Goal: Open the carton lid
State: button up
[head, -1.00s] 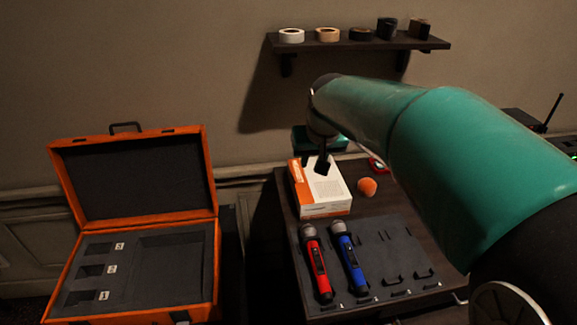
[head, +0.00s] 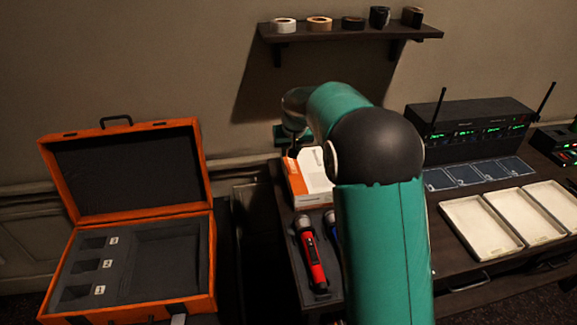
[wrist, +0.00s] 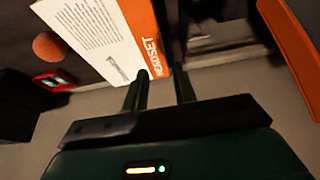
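The carton (head: 317,172) is a white box with an orange left side on the desk, partly hidden behind my arm in the head view. Its lid looks closed. In the wrist view the carton (wrist: 95,32) fills the upper left, with "HEADSET" lettering on its orange part. My gripper (wrist: 161,72) is open, its two fingers apart with nothing clearly held. One finger overlaps the carton's orange edge in the picture; the other is over the dark gap beside it. I cannot tell whether they touch. In the head view my gripper (head: 294,150) is at the carton's back left.
A red microphone (head: 311,255) lies in front of the carton. An open orange case (head: 208,255) stands left. Cream trays (head: 487,228) and a wireless receiver (head: 470,125) are on the right. A shelf (head: 345,34) with tape rolls hangs above. An orange ball (wrist: 47,46) lies beside the carton.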

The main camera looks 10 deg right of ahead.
aim_at(288, 168)
jog(key=x, duration=1)
jog(key=shift+w, duration=0.1)
jog(key=shift+c, duration=0.2)
grip_shut()
